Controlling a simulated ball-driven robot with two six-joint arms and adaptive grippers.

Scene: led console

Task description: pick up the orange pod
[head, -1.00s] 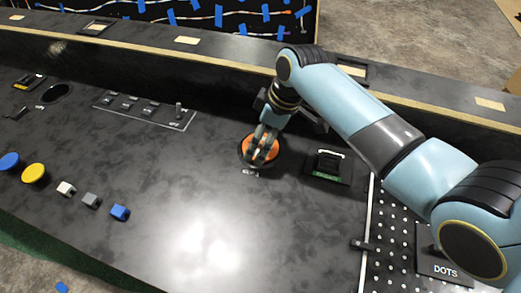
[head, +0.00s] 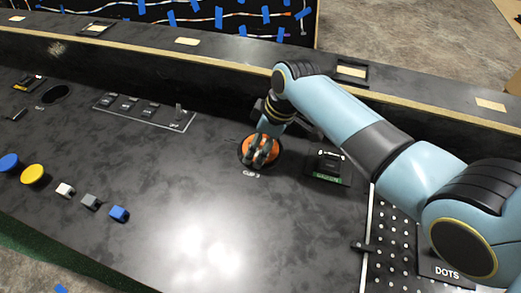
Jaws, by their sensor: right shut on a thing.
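The orange pod (head: 270,157) is at the middle of the black console, in or just above a dark round socket (head: 243,158). My right gripper (head: 262,155) comes down on it from above and is shut on it. The fingers cover part of the pod, and I cannot tell how far it is raised from the socket. My left gripper is not in view.
A black device with a green label (head: 328,165) stands just right of the pod. A switch panel (head: 145,110) lies to the left. Blue (head: 9,161) and yellow (head: 33,174) discs and small cubes (head: 90,201) lie at the left front. The front middle is clear.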

